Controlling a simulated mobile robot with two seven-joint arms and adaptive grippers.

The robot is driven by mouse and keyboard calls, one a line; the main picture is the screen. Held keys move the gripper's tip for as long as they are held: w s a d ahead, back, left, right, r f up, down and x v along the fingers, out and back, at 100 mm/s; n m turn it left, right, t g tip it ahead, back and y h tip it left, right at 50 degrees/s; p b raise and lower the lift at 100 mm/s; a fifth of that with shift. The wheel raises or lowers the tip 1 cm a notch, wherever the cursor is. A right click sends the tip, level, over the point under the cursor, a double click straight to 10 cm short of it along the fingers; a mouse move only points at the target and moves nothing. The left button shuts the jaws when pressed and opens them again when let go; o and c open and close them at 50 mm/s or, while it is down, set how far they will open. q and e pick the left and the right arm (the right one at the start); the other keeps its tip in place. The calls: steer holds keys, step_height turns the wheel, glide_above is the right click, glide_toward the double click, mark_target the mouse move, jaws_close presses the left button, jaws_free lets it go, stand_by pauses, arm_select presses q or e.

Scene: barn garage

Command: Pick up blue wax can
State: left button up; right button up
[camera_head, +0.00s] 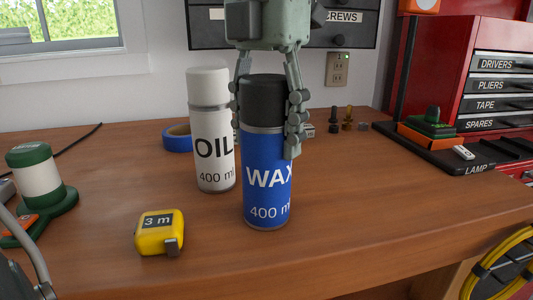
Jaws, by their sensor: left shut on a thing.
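The blue wax can (266,180), with a black cap and the label "WAX 400 ml", stands upright on the wooden workbench (365,205). My left gripper (268,108) comes down from above, with its fingers on either side of the can's cap and upper body. It is shut on the can. The can's base appears to be on or very near the bench top. My right gripper is not clearly visible.
A white oil can (211,130) stands just left of the wax can. Blue tape (177,138) lies behind it. A yellow tape measure (159,232) is front left, and a green-and-white object (38,180) is far left. A red tool chest (490,70) stands at right. The right bench front is clear.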

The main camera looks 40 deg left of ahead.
arm_select(q)
steer(key=c, duration=0.6)
steer(key=shift+o, duration=0.2)
